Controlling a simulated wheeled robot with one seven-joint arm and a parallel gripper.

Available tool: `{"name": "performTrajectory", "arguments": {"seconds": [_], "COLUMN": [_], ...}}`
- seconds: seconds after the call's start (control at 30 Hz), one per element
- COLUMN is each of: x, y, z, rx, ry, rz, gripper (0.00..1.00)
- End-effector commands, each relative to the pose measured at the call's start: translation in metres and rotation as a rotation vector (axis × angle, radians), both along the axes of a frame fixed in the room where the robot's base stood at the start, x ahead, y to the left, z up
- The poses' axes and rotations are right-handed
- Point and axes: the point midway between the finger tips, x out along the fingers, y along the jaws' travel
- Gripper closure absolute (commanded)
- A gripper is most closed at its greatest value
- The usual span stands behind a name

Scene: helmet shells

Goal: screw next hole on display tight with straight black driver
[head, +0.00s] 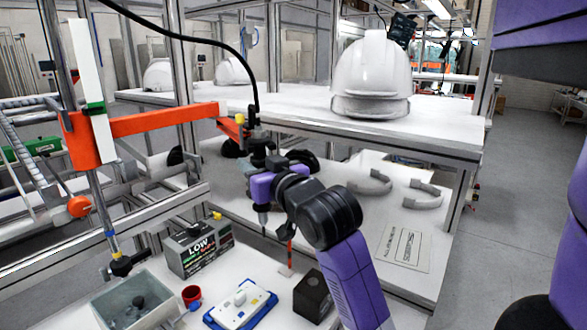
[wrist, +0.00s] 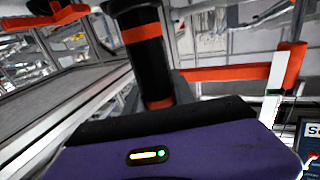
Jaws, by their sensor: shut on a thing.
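My gripper (head: 264,190) is shut on the straight black driver, which hangs upright from a black cable with its tip above the work table. In the wrist view the driver (wrist: 146,62) shows as a black cylinder with orange bands, rising behind my purple gripper body. Its tip is hidden there. A grey box with a display reading "LOW" (head: 200,250) stands on the table, left of the driver tip. A white part (head: 240,304) sits in a blue holder in front of it, below and apart from the driver. Its holes are too small to make out.
A grey bin (head: 133,300) with dark pieces, a red cup (head: 191,295) and a black block (head: 313,296) stand around the white part. An orange arm (head: 150,122) spans above at left. A white helmet (head: 372,75) rests on the upper shelf.

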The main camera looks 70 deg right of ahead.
Motion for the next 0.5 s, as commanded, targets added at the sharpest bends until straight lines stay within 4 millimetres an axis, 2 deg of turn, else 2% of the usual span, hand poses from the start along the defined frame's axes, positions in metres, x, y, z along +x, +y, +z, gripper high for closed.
{"name": "performTrajectory", "arguments": {"seconds": [0.03,0.17,0.5], "x": [0.003,0.007,0.008], "y": [0.008,0.016,0.019], "z": [0.001,0.0,0.0], "rx": [0.001,0.001,0.001], "ry": [0.0,0.0,0.0], "rz": [0.004,0.002,0.0], "gripper": [1.0,1.0,1.0]}}
